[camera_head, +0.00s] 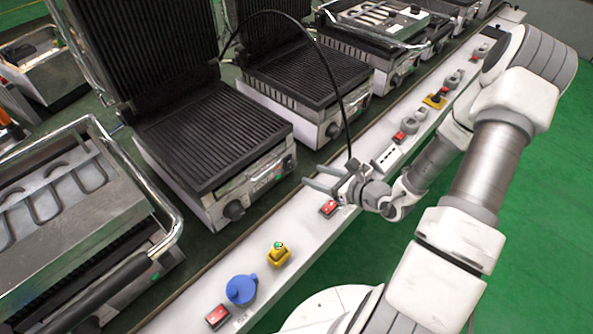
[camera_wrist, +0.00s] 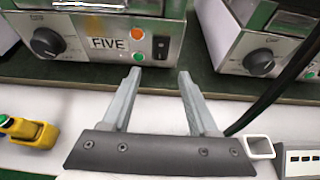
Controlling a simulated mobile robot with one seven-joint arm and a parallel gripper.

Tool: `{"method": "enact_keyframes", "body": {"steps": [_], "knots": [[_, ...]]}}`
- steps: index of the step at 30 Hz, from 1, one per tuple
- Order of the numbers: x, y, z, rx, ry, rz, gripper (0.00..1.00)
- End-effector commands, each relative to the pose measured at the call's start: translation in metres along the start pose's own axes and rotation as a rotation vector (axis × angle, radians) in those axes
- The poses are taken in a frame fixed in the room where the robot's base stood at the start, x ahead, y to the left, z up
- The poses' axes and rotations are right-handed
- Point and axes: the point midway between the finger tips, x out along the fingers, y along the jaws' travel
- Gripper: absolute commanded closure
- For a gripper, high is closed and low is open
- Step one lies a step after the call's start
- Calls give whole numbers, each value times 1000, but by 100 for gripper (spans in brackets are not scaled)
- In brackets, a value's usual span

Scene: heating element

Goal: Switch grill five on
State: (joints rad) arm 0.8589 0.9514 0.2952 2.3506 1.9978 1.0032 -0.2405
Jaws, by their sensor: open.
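Grill five (camera_head: 210,140) is an open grill with a ribbed plate, lid raised. In the wrist view its front panel carries the label FIVE (camera_wrist: 108,44), a black knob (camera_wrist: 47,42) at left, an orange light (camera_wrist: 137,33), a green light (camera_wrist: 138,57) and a black rocker switch (camera_wrist: 161,47) at right. I cannot tell the rocker's position. My gripper (camera_wrist: 160,72) is open and empty, its two fingers pointing at the panel just below the lights and rocker. In the head view my gripper (camera_head: 312,177) is over the white ledge, in front of the panel's right end, apparently apart from it.
The white ledge (camera_head: 300,240) runs along the grills. It holds a red switch (camera_head: 328,208) beside my gripper, a yellow button box (camera_head: 279,256), a blue socket (camera_head: 241,289) and a white socket strip (camera_head: 387,158). A black cable (camera_head: 335,85) arches over the neighbouring grill (camera_head: 310,75).

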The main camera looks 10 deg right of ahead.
Motion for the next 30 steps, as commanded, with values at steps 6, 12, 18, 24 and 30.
{"method": "enact_keyframes", "body": {"steps": [6,12,18,24,30], "knots": [[48,1,-2,-2,-1,2,40],[75,0,-1,-2,-1,0,40],[84,0,0,-1,1,1,40],[84,0,0,-1,1,0,40],[84,0,0,-1,0,0,71]]}}
